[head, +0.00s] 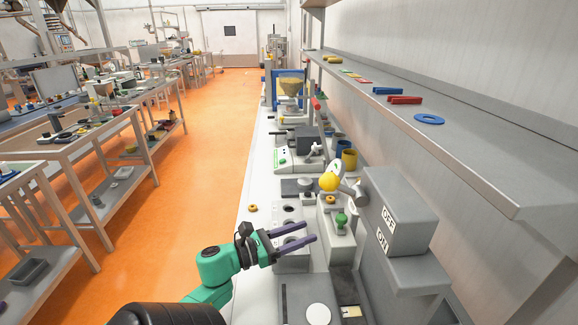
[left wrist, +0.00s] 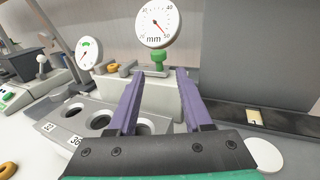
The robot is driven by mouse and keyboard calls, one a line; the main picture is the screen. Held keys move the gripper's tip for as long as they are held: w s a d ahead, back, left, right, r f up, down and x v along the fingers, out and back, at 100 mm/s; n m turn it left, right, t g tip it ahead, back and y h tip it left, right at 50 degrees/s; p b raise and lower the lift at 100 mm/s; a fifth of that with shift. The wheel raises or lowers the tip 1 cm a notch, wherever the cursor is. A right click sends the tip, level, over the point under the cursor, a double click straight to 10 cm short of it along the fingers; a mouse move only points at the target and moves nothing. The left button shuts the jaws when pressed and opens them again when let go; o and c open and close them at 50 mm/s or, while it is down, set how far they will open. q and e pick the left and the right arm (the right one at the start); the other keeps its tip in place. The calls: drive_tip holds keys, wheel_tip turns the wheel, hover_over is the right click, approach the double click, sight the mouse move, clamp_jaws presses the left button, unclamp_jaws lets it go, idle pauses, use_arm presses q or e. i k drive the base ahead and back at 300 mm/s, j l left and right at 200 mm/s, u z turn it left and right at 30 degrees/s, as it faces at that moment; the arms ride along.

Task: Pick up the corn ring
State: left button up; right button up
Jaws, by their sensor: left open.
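An orange-yellow ring (head: 253,208) lies flat on the white bench, left of the grey block with holes. In the left wrist view, the same ring (left wrist: 8,170) is cut off at the bottom left. A second similar ring (head: 331,199) sits on the gauge fixture; it also shows in the left wrist view (left wrist: 112,68). I cannot tell which one is the corn ring. My left gripper (head: 311,231) is open and empty, pointing right over the grey block, apart from both rings. Its purple fingers show in the left wrist view (left wrist: 160,74). My right gripper is not in view.
The grey block (left wrist: 90,127) has round holes and number labels. A dial gauge (left wrist: 159,24) stands behind the fingers. A grey OFF/ON machine (head: 400,210) is on the right. A shelf (head: 420,110) overhangs the wall side. The bench's left strip is mostly clear.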

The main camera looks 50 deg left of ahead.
sight(330, 200)
drive_tip(key=k+j, duration=0.15)
drive_tip(key=k, duration=0.35)
drive_tip(key=k+j, duration=0.15)
drive_tip(key=k, duration=0.35)
